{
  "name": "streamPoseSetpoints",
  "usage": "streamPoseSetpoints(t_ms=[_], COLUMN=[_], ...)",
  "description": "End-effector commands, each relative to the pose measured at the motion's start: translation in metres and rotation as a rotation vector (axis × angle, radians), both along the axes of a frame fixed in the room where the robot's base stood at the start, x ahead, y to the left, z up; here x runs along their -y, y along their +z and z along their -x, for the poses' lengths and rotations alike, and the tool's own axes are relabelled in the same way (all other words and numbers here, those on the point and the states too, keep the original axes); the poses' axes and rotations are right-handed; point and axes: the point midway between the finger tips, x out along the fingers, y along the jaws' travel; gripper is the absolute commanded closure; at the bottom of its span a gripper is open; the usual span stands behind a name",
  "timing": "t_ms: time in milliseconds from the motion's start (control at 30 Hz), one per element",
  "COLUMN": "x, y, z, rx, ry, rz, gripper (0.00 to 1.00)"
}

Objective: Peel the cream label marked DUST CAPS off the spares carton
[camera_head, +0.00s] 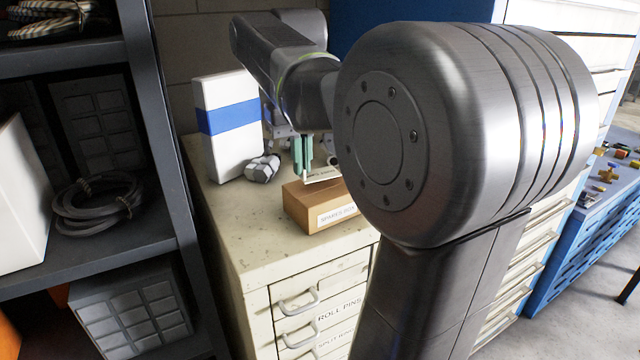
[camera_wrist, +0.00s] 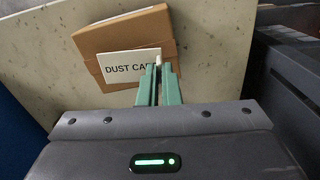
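The spares carton (camera_head: 308,212) is a small brown box on top of the cream drawer cabinet, with a white "SPARES" label on its side. It also shows in the wrist view (camera_wrist: 120,35). The cream DUST CAPS label (camera_wrist: 125,65) is a flat card in front of the carton in the wrist view; its last letters are hidden by my fingers. In the head view the label (camera_head: 322,174) appears just above the carton's top; I cannot tell whether any edge touches. My gripper (camera_wrist: 159,68) has green fingers close together, shut on the label's right end.
A white box with a blue band (camera_head: 228,125) and a grey lumpy object (camera_head: 262,168) stand left of the carton on the cabinet top (camera_head: 225,200). A dark shelf (camera_head: 160,130) rises at the left. The cabinet top's front left is clear.

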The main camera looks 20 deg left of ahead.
Motion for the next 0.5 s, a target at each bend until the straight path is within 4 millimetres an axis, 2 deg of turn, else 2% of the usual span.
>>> streamPoseSetpoints(t_ms=[500], x=[-0.0018], y=[0.0089], z=[0.0020], rx=[0.000], ry=[0.000], rz=[0.000], gripper=[1.00])
